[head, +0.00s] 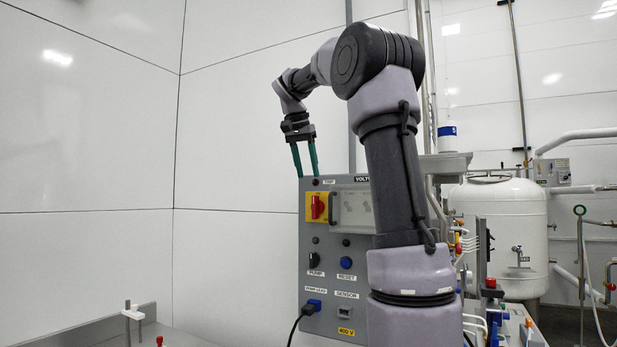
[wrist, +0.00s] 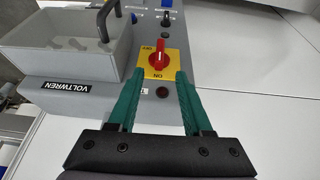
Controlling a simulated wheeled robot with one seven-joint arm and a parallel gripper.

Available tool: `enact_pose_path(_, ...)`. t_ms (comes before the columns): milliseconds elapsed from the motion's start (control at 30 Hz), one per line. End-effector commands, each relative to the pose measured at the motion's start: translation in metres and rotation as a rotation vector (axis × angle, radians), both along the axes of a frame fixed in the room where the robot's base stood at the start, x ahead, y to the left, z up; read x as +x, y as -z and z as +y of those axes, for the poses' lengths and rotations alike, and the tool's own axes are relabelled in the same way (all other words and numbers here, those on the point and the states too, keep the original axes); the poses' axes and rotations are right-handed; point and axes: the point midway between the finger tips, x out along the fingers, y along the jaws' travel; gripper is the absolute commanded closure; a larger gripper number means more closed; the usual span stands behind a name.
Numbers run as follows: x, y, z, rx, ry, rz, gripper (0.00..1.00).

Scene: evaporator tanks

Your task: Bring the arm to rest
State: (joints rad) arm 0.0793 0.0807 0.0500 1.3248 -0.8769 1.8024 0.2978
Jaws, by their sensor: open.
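My gripper (head: 305,160) hangs from my raised, bent arm at the top edge of a grey control panel (head: 285,240), its two green fingers pointing down. It is open and holds nothing. In the wrist view the gripper (wrist: 158,85) has its fingers apart, and a red rotary switch (wrist: 159,58) on a yellow plate shows between and beyond the tips. In the head view the same red switch (head: 317,207) is below the fingers. I cannot tell exactly how far the fingers are from the panel face.
The panel carries a PUMP knob (head: 314,261), a blue RESET button (head: 346,262) and a plugged black cable (head: 297,322). A grey box (wrist: 70,45) with a dark handle projects from it. A white tank (head: 505,230) and pipes stand right. White wall fills the left.

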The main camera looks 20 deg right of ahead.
Motion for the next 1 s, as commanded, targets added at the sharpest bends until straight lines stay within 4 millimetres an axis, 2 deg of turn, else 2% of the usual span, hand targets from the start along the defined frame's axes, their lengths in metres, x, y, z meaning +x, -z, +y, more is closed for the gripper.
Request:
enact_pose_path(400,-0.001,0.000,0.000,0.000,-0.002,0.000,0.50)
enact_pose_path(533,-0.015,0.004,0.007,0.011,-0.048,-0.005,0.50)
enact_pose_path(667,-0.052,0.019,0.027,0.044,-0.171,-0.026,0.50)
enact_pose_path(767,-0.091,0.040,0.048,0.083,-0.289,-0.060,0.50)
enact_pose_path(1000,-0.182,0.111,0.094,0.178,-0.508,-0.188,0.50)
